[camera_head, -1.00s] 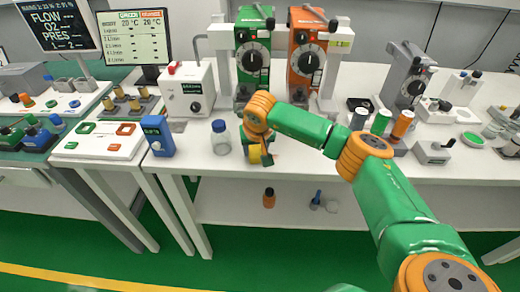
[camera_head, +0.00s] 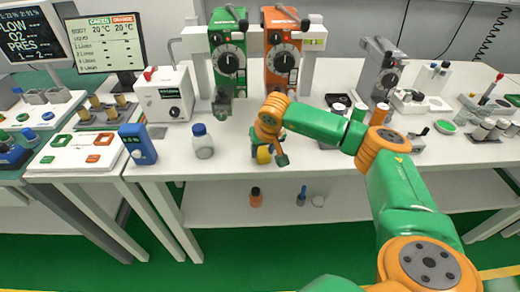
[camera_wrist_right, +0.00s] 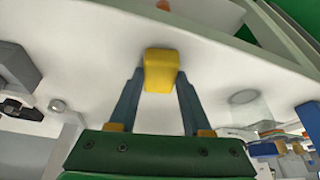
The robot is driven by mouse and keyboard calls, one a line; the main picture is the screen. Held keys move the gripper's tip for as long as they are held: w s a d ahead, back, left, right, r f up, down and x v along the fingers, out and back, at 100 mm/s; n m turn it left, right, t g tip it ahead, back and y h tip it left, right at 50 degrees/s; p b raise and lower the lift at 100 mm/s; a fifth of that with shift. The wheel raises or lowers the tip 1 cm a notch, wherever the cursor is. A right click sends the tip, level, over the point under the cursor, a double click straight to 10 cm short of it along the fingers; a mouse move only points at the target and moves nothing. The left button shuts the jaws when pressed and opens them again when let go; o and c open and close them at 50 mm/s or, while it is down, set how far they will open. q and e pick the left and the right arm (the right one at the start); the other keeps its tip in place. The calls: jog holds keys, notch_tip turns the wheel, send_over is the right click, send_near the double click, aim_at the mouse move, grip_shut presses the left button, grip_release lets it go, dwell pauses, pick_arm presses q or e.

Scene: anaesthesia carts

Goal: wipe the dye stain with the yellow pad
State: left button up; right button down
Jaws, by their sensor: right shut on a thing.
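My right gripper (camera_head: 268,155) is shut on the yellow pad (camera_head: 263,155) by the front edge of the white bench, right of a clear bottle with a blue cap. In the right wrist view the pad (camera_wrist_right: 160,70) sits between the two fingertips of the gripper (camera_wrist_right: 159,82), over the pale bench top. I cannot make out a dye stain; the pad and gripper hide part of the surface. Whether the pad touches the bench I cannot tell. My left gripper is not in view.
The blue-capped bottle (camera_head: 202,141) stands left of the pad and a blue device (camera_head: 138,145) further left. Green (camera_head: 228,60) and orange (camera_head: 283,55) dial units stand behind. A grey dial unit (camera_head: 382,75) and small items are at right. The bench front edge is close.

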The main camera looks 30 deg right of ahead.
jog(key=shift+r+p, duration=2.5)
jog(key=shift+r, duration=0.55)
notch_tip(320, 180, up, 3)
jog(key=shift+a+r+p, duration=0.1)
jog(key=shift+r+p, duration=0.05)
jog(key=shift+p, duration=1.1)
